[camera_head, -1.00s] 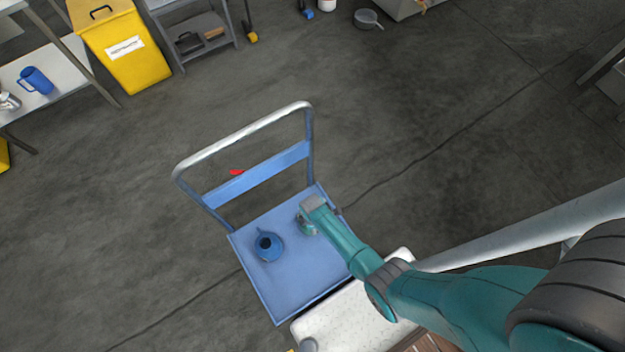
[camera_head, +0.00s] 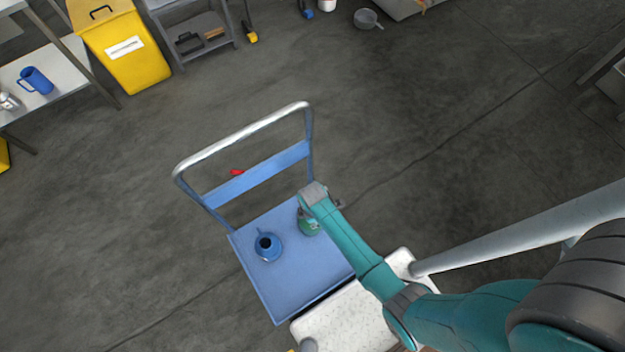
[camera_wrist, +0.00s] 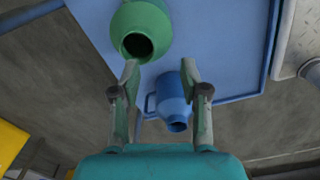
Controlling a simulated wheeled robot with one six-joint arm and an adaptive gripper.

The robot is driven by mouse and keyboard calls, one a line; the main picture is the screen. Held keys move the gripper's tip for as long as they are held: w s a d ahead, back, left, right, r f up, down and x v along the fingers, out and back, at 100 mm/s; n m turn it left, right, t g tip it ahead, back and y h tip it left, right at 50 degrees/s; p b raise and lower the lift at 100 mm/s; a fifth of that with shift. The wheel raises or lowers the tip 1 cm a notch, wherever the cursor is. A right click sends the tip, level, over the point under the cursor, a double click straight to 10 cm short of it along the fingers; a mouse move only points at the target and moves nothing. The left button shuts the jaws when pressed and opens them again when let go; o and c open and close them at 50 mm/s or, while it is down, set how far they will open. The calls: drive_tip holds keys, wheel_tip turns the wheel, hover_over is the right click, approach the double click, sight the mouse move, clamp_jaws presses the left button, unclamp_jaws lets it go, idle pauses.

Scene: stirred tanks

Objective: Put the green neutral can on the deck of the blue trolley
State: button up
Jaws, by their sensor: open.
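The green can (camera_head: 308,222) stands on the deck of the blue trolley (camera_head: 290,290), right of a blue can (camera_head: 268,246). In the wrist view the green can (camera_wrist: 140,28) is just beyond my left fingertip, with its dark mouth facing the camera. The blue can (camera_wrist: 172,92) shows between and behind my fingers. My gripper (camera_wrist: 160,72) is open, with nothing between its fingertips. It looks apart from the green can, though the gap at the left fingertip is hard to judge. In the head view my arm hides part of the green can's right side.
The trolley's push handle (camera_head: 245,138) rises at the deck's far side. A white speckled surface (camera_head: 350,322) adjoins the near side of the deck. A yellow bin (camera_head: 122,50) stands far left. The floor around is mostly clear.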

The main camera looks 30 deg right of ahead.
drive_tip(key=shift+r, duration=1.05)
drive_tip(key=s+r+m+t, duration=0.7)
drive_tip(key=s+r, duration=0.4)
drive_tip(key=s, duration=0.4)
drive_tip(key=s+r+m+t, duration=0.2)
drive_tip(key=s+r, duration=0.1)
drive_tip(key=r, duration=0.7)
drive_tip(key=s+r+m+t, duration=0.3)
drive_tip(key=r, duration=0.7)
drive_tip(key=s+r+m+t, duration=0.2)
drive_tip(key=s+r+t, duration=0.1)
drive_tip(key=r, duration=0.8)
drive_tip(key=shift+s+d, duration=0.15)
drive_tip(key=shift+d, duration=0.25)
drive_tip(key=shift+d, duration=0.1)
